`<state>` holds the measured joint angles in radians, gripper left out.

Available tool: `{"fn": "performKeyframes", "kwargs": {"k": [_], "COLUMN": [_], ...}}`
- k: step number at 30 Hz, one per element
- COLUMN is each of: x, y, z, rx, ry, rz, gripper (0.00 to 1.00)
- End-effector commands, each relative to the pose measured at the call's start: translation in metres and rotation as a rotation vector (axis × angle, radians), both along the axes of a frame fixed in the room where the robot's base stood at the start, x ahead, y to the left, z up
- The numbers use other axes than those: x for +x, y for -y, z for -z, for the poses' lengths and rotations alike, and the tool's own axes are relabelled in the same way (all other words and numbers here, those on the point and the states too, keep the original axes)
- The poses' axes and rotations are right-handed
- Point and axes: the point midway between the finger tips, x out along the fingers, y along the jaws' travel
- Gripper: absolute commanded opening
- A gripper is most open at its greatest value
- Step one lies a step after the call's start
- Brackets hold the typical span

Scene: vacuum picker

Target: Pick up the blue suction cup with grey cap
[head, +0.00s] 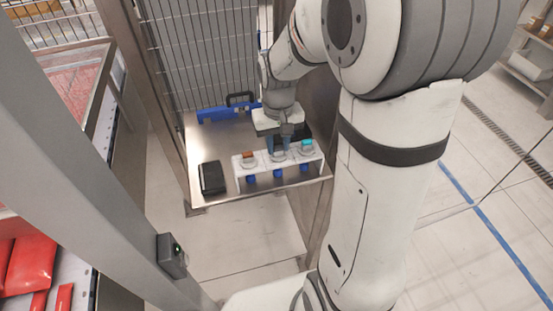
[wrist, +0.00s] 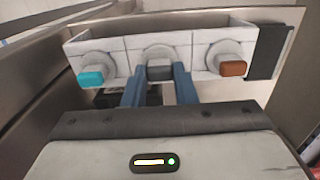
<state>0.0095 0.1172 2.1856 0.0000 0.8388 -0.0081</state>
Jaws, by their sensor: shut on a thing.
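A white holder (head: 240,187) on the metal table carries three suction cups in a row. In the head view the cup with the orange-brown cap (head: 248,155) is on the left, the cup with the grey cap (head: 277,156) in the middle, and the cup with the cyan cap (head: 307,146) on the right. In the wrist view my gripper (wrist: 159,72) has its two blue fingers on either side of the grey cap (wrist: 159,71), shut on it. The grey-capped cup sits in its slot in the holder. Its blue lower part (head: 278,174) shows below the holder in the head view.
The neighbouring cyan cap (wrist: 90,78) and orange-brown cap (wrist: 233,68) sit close on both sides. A black box (head: 212,178) lies left of the holder on the table (head: 222,135). A blue object (head: 215,113) lies behind, by the wire mesh (head: 200,50).

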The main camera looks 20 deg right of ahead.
Motion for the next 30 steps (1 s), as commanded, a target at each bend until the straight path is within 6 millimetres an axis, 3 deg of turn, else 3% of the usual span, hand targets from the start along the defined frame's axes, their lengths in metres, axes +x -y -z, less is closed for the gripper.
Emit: {"fn": "performKeyframes", "kwargs": {"k": [10, 22, 30], "x": [0.001, 0.001, 0.0], "y": [0.0, -0.001, -0.001], "z": [-0.006, -0.08, -0.101], "rx": [0.0, 0.0, 0.0], "ry": [0.003, 0.005, 0.0], "rz": [-0.001, -0.001, -0.002], "gripper": [0.1, 0.1, 0.1]}}
